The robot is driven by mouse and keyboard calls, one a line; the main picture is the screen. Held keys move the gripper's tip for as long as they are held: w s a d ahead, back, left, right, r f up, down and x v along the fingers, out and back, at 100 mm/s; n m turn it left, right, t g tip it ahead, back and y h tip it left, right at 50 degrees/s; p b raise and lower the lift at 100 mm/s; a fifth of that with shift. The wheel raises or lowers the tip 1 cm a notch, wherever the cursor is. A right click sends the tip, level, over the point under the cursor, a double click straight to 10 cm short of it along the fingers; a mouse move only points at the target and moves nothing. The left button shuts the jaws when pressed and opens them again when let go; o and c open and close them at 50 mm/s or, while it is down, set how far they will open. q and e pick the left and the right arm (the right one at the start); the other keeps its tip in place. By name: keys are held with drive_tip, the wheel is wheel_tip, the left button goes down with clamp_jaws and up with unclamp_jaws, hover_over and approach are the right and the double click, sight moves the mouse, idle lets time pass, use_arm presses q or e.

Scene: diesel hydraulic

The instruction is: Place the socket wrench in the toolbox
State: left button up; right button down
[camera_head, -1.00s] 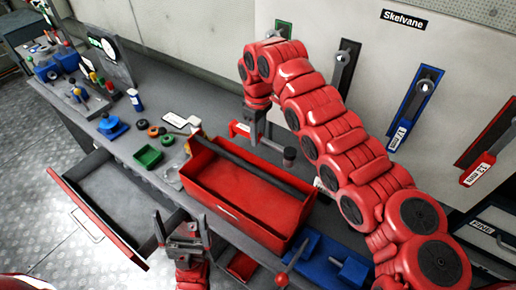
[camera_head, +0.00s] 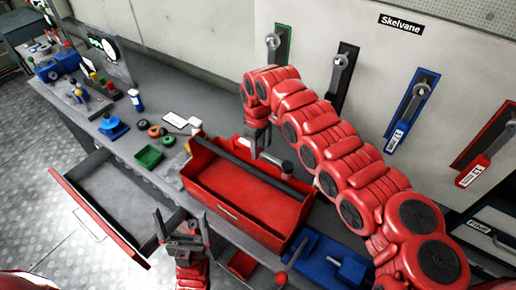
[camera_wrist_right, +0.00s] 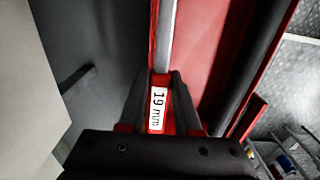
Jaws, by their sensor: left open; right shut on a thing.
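The red toolbox (camera_head: 232,212), open on top with a dark carrying bar, stands on the bench in the head view. My right gripper (camera_head: 256,150) is at its back side, shut on the socket wrench. In the right wrist view my right gripper (camera_wrist_right: 158,82) holds the wrench's red handle, labelled "19 mm" (camera_wrist_right: 157,110), with its silver shaft pointing away. The wrench's socket end (camera_head: 287,168) shows near the toolbox's back edge. I cannot tell if the wrench is inside that edge or just above it. My left gripper (camera_head: 183,238) is open and empty in front of the toolbox.
An open drawer (camera_head: 105,200) juts out at left. Wrenches on coloured holders, including a blue one (camera_head: 410,108), hang on the back wall.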

drive_tip(key=c, duration=0.6)
unclamp_jaws()
drive_tip(key=shift+f, duration=0.1)
drive_tip(key=shift+r, duration=0.2)
drive_tip(key=shift+r+p, duration=0.5)
drive_tip(key=shift+p, duration=0.15)
wheel_tip(320, 180, up, 2)
drive_tip(key=shift+a+r+b, duration=0.1)
drive_tip(key=shift+b, duration=0.95)
wheel_tip(320, 180, up, 10)
drive_tip(key=b, duration=0.2)
drive_tip(key=shift+f+b, duration=0.2)
drive_tip(key=shift+b, duration=0.1)
drive_tip(key=shift+s, duration=0.1)
